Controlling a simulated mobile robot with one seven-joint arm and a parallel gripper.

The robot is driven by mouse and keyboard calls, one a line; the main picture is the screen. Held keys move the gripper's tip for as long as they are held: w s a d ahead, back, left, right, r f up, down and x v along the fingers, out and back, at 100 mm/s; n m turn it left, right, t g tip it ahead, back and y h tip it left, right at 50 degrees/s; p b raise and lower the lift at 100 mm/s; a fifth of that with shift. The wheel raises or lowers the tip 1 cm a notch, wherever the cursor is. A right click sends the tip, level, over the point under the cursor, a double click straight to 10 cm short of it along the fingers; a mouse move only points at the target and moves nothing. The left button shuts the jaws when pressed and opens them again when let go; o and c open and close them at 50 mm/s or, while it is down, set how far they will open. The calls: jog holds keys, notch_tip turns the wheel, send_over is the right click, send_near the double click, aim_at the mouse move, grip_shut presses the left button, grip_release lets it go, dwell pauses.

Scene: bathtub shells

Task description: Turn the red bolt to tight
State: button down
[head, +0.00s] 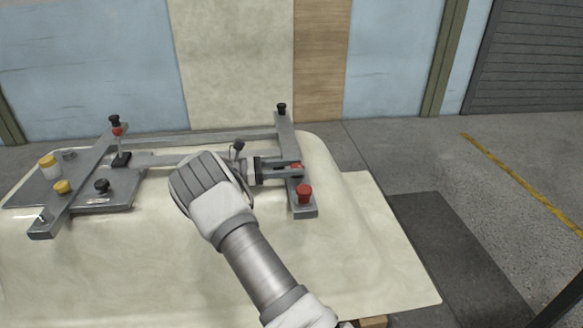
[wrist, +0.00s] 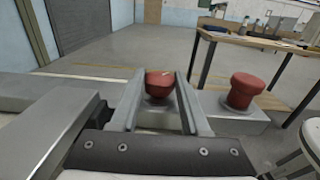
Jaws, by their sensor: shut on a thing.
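My gripper (head: 290,170) reaches from the left to the bar (head: 285,130) at the right end of the metal frame. Its two fingers are closed around a red bolt (wrist: 159,84), one on each side of its head. In the head view this bolt (head: 297,167) is mostly hidden by the fingers. A second red bolt (head: 304,192) stands free nearer the end of the same bar, and also shows in the wrist view (wrist: 243,90) right of the fingers. I cannot tell how tight either bolt is.
The frame lies on a pale tub shell (head: 350,230). A left bar (head: 75,190) carries a red piece (head: 117,131), yellow knobs (head: 62,187) and black knobs (head: 102,186). A black knob (head: 282,108) tops the right bar. A wooden table (wrist: 262,38) stands beyond.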

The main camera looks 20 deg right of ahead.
jog(key=shift+c, duration=1.9)
grip_release()
